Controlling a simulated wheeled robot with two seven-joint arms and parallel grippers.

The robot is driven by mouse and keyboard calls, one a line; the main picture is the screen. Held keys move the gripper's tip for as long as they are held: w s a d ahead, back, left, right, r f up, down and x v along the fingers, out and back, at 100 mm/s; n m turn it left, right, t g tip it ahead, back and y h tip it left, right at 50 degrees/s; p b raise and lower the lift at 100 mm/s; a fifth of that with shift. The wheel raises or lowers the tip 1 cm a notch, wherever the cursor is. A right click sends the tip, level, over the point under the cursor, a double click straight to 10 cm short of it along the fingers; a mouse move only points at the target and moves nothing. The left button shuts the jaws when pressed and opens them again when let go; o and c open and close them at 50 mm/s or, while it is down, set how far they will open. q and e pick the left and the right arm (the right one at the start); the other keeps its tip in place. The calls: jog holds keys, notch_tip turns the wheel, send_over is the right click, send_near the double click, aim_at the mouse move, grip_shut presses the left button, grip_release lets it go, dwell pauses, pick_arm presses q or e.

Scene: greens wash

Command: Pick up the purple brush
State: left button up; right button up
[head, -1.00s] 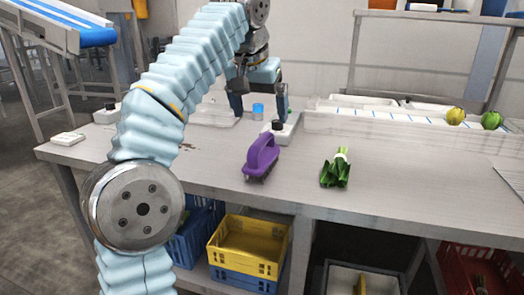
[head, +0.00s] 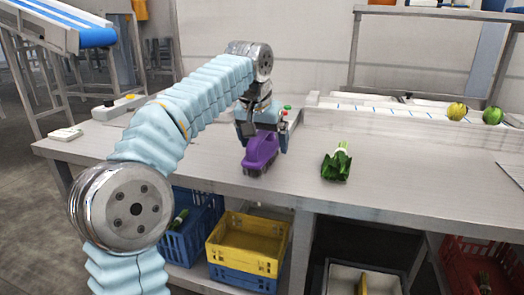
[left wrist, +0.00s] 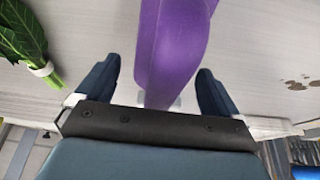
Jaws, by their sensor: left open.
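The purple brush (head: 260,150) stands bristles down near the front edge of the grey table (head: 400,192). My left gripper (head: 265,145) is just behind and above it, with one finger on each side of the brush. In the left wrist view the brush (left wrist: 176,45) runs between the two open fingers (left wrist: 160,90), with a gap on both sides. The gripper is open and not closed on the brush. The far part of the brush is partly hidden by the gripper in the head view. My right gripper is not in view.
A bundle of leafy greens (head: 337,162) lies on the table to the right of the brush. A long white trough (head: 390,121) with a yellow and a green round item stands at the back right. A yellow crate (head: 247,241) sits on the shelf below.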

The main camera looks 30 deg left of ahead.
pick_arm(q)
jog(key=shift+c, duration=0.4)
jog(key=c, duration=1.1)
jog(key=shift+r, duration=0.15)
jog(key=shift+r, duration=0.25)
notch_tip(320, 180, up, 3)
jog(key=shift+p, duration=0.9)
jog(key=s+d+r, duration=0.4)
jog(key=s+d, duration=0.1)
jog(key=s+d+r, duration=0.5)
jog(key=shift+r+p, duration=0.1)
jog(key=shift+p, duration=0.2)
